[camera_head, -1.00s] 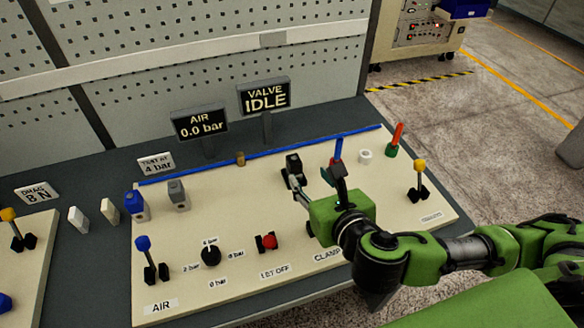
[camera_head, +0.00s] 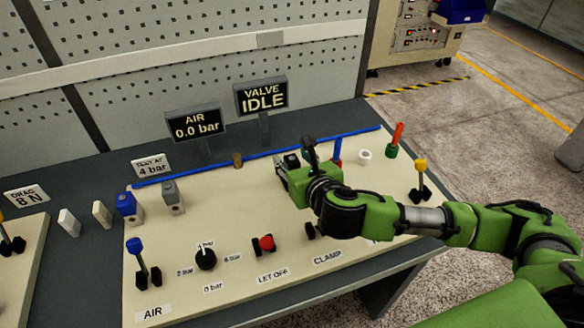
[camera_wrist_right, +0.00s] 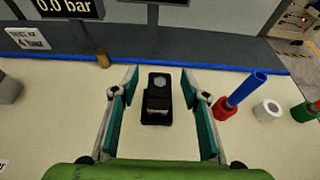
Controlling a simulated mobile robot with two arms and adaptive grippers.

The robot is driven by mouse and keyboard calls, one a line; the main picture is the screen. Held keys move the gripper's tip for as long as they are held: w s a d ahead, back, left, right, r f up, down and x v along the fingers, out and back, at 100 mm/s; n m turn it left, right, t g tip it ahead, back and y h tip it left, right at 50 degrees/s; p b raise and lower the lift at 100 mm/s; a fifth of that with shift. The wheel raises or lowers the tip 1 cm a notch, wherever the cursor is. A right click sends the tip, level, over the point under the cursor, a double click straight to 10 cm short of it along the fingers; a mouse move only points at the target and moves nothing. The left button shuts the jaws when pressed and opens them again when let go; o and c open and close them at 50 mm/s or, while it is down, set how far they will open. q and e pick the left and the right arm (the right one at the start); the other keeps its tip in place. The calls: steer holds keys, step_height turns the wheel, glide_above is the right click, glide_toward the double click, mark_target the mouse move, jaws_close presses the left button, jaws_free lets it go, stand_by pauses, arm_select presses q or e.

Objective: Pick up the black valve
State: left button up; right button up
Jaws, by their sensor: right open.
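The black valve (camera_wrist_right: 158,98) stands on the cream panel. It shows a dark block with a light round top in the right wrist view. In the head view only its top (camera_head: 291,158) shows, and my right gripper hides the rest. My right gripper (camera_wrist_right: 160,92) is open, with one finger on each side of the valve. I see a gap between the valve and each finger. In the head view my right gripper (camera_head: 283,176) reaches in from the right over the panel. My left gripper is not in view.
A red and blue post (camera_wrist_right: 238,95) stands just right of the right finger, with a white ring (camera_wrist_right: 267,110) beyond it. A blue strip (camera_head: 220,166) runs behind the valve. Display signs (camera_head: 261,95) stand at the back.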

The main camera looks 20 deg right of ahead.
steer(key=shift+w+f, duration=0.2)
steer(key=shift+w, duration=0.15)
jaws_close()
